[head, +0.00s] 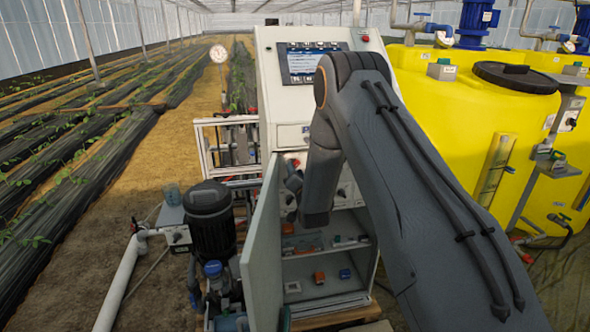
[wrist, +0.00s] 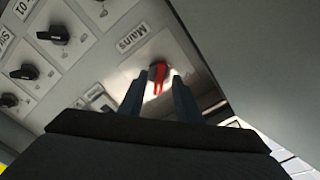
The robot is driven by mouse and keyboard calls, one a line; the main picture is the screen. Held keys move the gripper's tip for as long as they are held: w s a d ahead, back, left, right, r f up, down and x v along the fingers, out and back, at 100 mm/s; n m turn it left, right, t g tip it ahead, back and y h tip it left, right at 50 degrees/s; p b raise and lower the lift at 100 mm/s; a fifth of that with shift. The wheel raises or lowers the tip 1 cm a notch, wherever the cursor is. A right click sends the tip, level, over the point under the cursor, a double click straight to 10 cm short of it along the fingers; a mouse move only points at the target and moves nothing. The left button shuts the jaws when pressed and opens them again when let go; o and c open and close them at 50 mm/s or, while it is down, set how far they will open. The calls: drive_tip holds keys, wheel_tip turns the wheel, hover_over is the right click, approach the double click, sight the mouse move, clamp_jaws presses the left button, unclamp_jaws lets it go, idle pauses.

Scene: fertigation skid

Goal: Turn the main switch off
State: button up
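The main switch (wrist: 158,77) is a red handle under the label "Mains" on a light grey panel in the wrist view. Its handle points down in the picture, toward my gripper. My gripper (wrist: 158,92) is open, with one dark finger on each side of the handle. A gap shows between each finger and the handle, and I cannot tell how deep the fingertips reach. In the head view my gripper (head: 293,184) is at the cabinet's front, partly hidden behind the open door.
Several black rotary knobs (wrist: 60,35) sit left of the switch in the wrist view. The cabinet door (head: 262,255) stands open left of my gripper. A black pump (head: 210,222) stands left of the door, and yellow tanks (head: 455,120) stand right of the cabinet (head: 268,75).

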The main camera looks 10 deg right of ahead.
drive_tip(key=shift+w, duration=0.5)
clamp_jaws()
